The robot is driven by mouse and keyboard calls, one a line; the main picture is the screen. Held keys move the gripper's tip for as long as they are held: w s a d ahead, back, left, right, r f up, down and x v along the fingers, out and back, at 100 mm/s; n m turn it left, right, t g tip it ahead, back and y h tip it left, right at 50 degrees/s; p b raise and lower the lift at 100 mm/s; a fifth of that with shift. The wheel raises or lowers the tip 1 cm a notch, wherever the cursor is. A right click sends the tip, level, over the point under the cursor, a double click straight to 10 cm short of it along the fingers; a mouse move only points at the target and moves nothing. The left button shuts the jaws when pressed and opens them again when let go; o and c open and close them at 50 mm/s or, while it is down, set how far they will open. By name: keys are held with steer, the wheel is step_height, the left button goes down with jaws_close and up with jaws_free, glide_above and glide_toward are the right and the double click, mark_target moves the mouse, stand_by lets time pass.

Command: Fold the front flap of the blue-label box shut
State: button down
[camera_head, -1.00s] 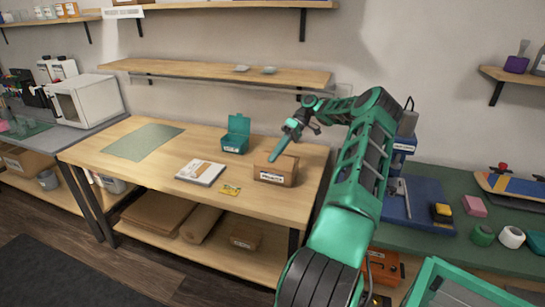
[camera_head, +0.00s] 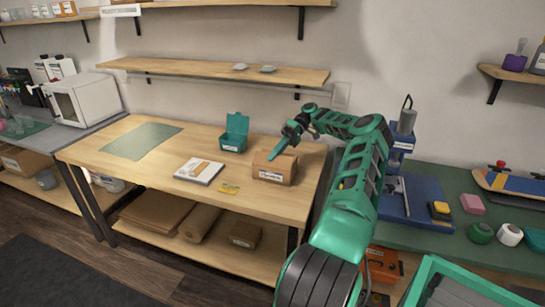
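A brown cardboard box (camera_head: 268,166) stands near the right end of the wooden workbench. Its front bears a pale label with writing too small to read; I cannot make out a blue colour for sure. My gripper (camera_head: 281,151) reaches in from the right and points down and left at the box's top. Its teal tip overlaps the top of the box in the picture; I cannot tell whether it touches. The top flaps are too small, and partly hidden by my gripper, to tell how they lie. The finger gap does not show.
A teal open-lidded bin (camera_head: 233,143) stands behind and left of the box. A white booklet (camera_head: 199,171) and a small yellow packet (camera_head: 229,188) lie to the left. Another labelled carton (camera_head: 245,235) is on the lower shelf. A wall shelf (camera_head: 215,72) hangs above the bench.

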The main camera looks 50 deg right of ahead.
steer(key=c, duration=2)
jaws_free()
steer(key=shift+r, duration=0.1)
steer(key=shift+r, duration=0.3)
steer(key=r, duration=0.3)
steer(key=shift+w+a+r, duration=0.1)
steer(key=shift+a+r, duration=0.15)
steer(key=a+r, duration=0.2)
steer(key=a, duration=0.1)
steer(key=a+r, duration=0.2)
steer(key=a, duration=0.2)
steer(key=a+r, duration=0.2)
steer(key=a, duration=0.2)
steer(key=shift+w+a+r, duration=0.1)
steer(key=shift+w+r, duration=0.1)
steer(key=shift+r, duration=0.05)
